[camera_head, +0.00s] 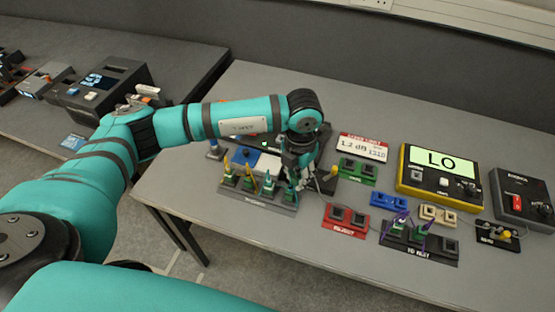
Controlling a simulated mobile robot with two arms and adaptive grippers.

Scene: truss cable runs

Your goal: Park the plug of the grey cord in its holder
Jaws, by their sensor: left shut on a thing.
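My left gripper (298,172) points down at the right end of a dark rack (257,202) that holds several plugs with coloured cords. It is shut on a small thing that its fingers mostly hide. A thin grey cord (321,189) shows just right of the fingers, so the held thing looks like the plug of the grey cord. I cannot tell whether the plug is touching the rack. Which slot is the holder of the grey cord cannot be made out. My right gripper is not in view.
Right of the gripper stand a green block (356,171), a red block (345,220), a blue block (388,201) and a dark block with purple-corded plugs (419,243). A yellow meter reading LO (440,173) stands behind them.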

